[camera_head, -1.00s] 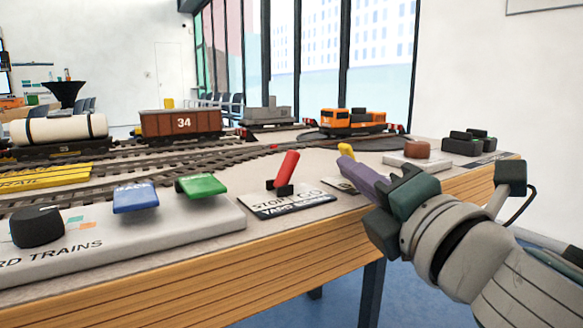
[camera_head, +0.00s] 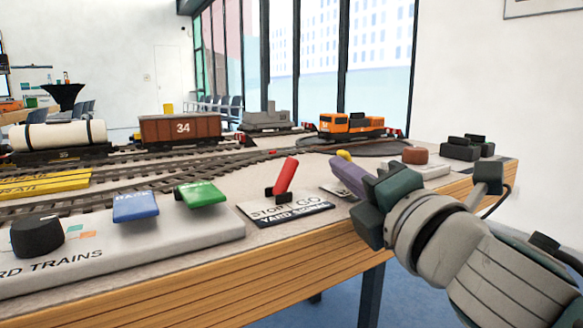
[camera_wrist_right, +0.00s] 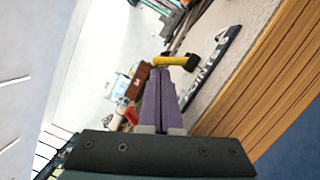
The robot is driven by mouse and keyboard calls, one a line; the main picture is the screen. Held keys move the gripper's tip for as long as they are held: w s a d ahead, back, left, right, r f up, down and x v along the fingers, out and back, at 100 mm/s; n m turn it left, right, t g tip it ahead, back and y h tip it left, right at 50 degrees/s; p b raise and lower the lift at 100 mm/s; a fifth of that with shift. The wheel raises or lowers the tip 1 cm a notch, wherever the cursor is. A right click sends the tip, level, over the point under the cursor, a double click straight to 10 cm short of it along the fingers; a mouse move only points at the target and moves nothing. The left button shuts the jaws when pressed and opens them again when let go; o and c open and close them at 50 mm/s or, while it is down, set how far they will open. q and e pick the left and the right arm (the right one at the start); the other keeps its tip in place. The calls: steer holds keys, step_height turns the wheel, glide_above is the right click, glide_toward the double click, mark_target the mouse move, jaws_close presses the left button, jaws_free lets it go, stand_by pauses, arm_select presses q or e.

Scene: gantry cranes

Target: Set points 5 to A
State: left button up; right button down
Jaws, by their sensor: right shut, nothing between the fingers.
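A yellow lever (camera_head: 344,155) stands near the front edge of the layout, mostly hidden behind my right gripper in the head view. In the right wrist view the yellow lever (camera_wrist_right: 170,60) rises from a black base beside a black-and-white label plate (camera_wrist_right: 213,66), whose text I cannot read fully. My right gripper (camera_head: 341,172) has purple fingers, shut and empty. In the wrist view its fingertips (camera_wrist_right: 160,73) are right by the yellow lever's free end; I cannot tell whether they touch. My left gripper is not in view.
A red lever (camera_head: 286,174) stands by a STOP/GO yard signal plate (camera_head: 288,210). A control box (camera_head: 150,240) has a black knob, a blue button and a green button. A red-brown button (camera_head: 415,155) is behind my right gripper. Wagons and an orange locomotive (camera_head: 350,125) stand on tracks.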

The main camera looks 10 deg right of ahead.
steer(key=shift+r+m+p, duration=0.15)
steer(key=shift+m+p, duration=0.25)
steer(key=shift+p, duration=0.05)
steer(key=shift+d, duration=0.1)
steer(key=shift+d+r+m+g+p, duration=0.15)
steer(key=shift+r+m+g+p, duration=0.2)
steer(key=shift+m+p, duration=0.75)
steer(key=m+p, duration=0.1)
steer(key=p, duration=0.1)
steer(key=d+r+m+p, duration=0.1)
steer(key=m+p, duration=0.1)
steer(key=p, duration=0.1)
steer(key=m+g+p, duration=0.1)
steer(key=m+p, duration=0.1)
steer(key=shift+w+d+r+h+p, duration=0.25)
steer(key=shift+w+d+h+p, duration=0.05)
steer(key=shift+w, duration=0.05)
steer(key=shift+f, duration=0.3)
